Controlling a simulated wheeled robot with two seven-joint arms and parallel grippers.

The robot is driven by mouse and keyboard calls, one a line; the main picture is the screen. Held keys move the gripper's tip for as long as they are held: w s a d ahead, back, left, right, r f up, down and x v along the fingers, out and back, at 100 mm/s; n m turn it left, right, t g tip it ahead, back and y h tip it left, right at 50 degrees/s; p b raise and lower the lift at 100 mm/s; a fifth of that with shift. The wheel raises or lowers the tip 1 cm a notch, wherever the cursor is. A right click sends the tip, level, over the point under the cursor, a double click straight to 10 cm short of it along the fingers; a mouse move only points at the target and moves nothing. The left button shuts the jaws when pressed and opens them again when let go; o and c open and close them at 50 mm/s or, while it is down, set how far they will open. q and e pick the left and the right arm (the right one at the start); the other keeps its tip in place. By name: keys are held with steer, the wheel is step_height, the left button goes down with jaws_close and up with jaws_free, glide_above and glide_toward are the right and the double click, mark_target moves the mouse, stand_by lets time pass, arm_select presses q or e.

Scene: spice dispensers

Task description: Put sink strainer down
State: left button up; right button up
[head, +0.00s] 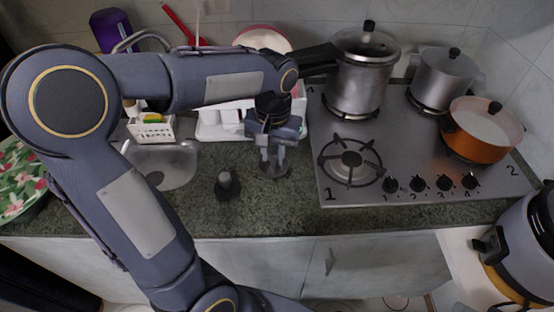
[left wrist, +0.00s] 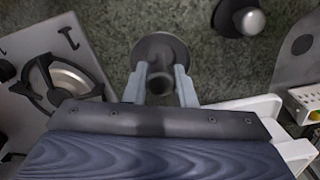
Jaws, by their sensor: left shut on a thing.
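The sink strainer (head: 274,171), a dark grey disc with a stem, is at the granite counter just left of the stove. My left gripper (head: 272,154) points down over it. In the left wrist view the strainer (left wrist: 160,45) shows its round disc beyond the fingertips, and its stem stands between the two fingers of my left gripper (left wrist: 160,84), which are shut on it. Whether the disc touches the counter is hard to tell. My right gripper is in neither view.
A small dark dispenser with a rounded top (head: 228,186) stands to the left, also in the left wrist view (left wrist: 241,18). The sink (head: 168,168) lies further left, a white rack (head: 208,128) behind, and the stove (head: 319,170) close on the right. Counter in front is clear.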

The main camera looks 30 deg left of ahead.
arm_select(q)
steer(key=shift+w+a+f, duration=0.1)
steer(key=shift+w+f, duration=0.75)
steer(key=shift+f, duration=0.25)
steer(key=shift+w+f, duration=0.1)
steer(key=shift+f, duration=1.45)
steer(key=shift+f, duration=0.15)
steer(key=shift+f, duration=0.1)
steer(key=o, duration=0.9)
